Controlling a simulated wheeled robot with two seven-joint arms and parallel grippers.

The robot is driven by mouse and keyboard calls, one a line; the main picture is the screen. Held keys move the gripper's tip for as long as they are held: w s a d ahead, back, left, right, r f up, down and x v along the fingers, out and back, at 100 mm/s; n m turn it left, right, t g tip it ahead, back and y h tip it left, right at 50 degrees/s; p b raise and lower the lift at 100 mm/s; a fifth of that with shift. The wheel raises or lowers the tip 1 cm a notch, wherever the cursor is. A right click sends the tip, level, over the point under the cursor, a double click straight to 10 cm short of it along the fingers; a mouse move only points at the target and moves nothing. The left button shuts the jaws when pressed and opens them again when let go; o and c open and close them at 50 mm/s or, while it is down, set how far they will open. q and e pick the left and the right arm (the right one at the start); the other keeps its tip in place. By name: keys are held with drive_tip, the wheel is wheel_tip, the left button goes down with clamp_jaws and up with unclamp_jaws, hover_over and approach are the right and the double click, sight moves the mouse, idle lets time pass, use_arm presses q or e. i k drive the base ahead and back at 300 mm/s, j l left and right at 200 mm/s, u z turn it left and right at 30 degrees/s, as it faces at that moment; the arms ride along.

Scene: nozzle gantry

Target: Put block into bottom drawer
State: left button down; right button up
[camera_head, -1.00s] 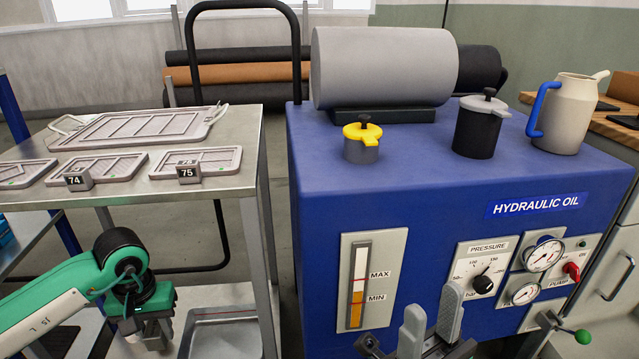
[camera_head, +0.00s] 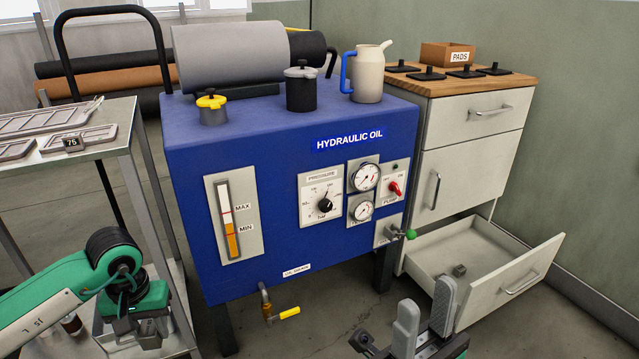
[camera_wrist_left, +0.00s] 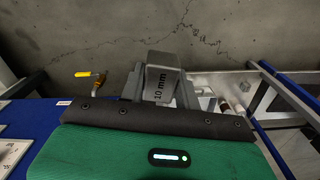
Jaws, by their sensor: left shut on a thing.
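My left gripper (camera_head: 148,338) is low at the left in the head view, beside the metal cart. In the left wrist view it (camera_wrist_left: 160,90) is shut on a grey block (camera_wrist_left: 162,82) marked "10 mm", held above the concrete floor. The bottom drawer (camera_head: 525,282) of the white cabinet is pulled open at the right in the head view, well away from the left gripper. A small grey piece (camera_head: 460,270) lies on its floor. My right gripper (camera_head: 425,318) is at the bottom centre, in front of the drawer, with its fingers apart and nothing visible between them.
The blue hydraulic oil tank (camera_head: 290,150) stands between the left gripper and the cabinet (camera_head: 462,150). A yellow-handled drain tap (camera_head: 285,314) and a green-knobbed lever (camera_head: 410,235) stick out from it. The metal cart (camera_head: 110,130) is at the left. Floor in front of the tank is free.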

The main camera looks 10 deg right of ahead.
sight(493, 257)
drive_tip(key=l+z, duration=0.2)
drive_tip(key=z, duration=0.2)
drive_tip(key=i+l+z, duration=0.15)
drive_tip(key=z, duration=0.25)
drive_tip(key=i+l+z, duration=0.1)
drive_tip(key=z, duration=0.3)
drive_tip(key=i+l, duration=2.55)
drive_tip(key=i+j, duration=0.05)
drive_tip(key=i, duration=0.05)
